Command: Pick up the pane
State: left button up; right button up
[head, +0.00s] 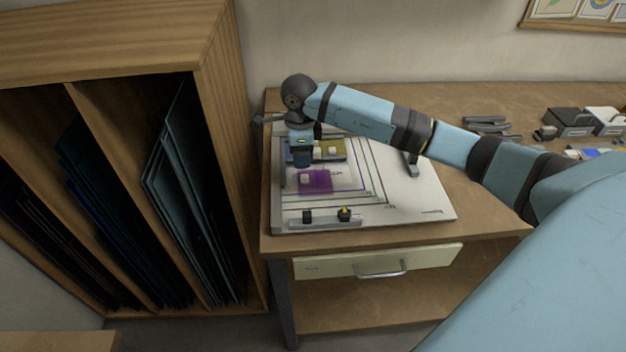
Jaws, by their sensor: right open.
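A cutting board (425,196) with printed lines lies on the workbench. On its left part is a small purple piece (322,184), see-through, with a pale block on it. Behind it is an olive-yellow piece (333,148), also with a pale block. A pale, glassy area surrounds the purple piece; I cannot tell where the pane's edges run. My right gripper (301,165) points down over the board's left side, just behind the purple piece. It is open; its fingers are small and partly hidden, and I cannot tell whether they touch anything. My left gripper is out of view.
A wooden rack (220,150) with dark glass sheets stands close on the left. Pliers (487,125) and small boxes (570,121) lie at the back right. A drawer (420,259) is shut below.

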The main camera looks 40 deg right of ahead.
aim_at(301, 177)
notch_tip(301, 177, down, 3)
jog(key=shift+a+f, duration=0.1)
jog(key=shift+w+f+p, duration=0.2)
jog(key=shift+f+p, duration=0.25)
jog(key=shift+f, duration=0.9)
jog(key=shift+w+f+p, duration=0.15)
jog(key=shift+f+p, duration=0.25)
jog(key=shift+f, duration=0.9)
grip_shut()
jog(key=shift+r, duration=0.1)
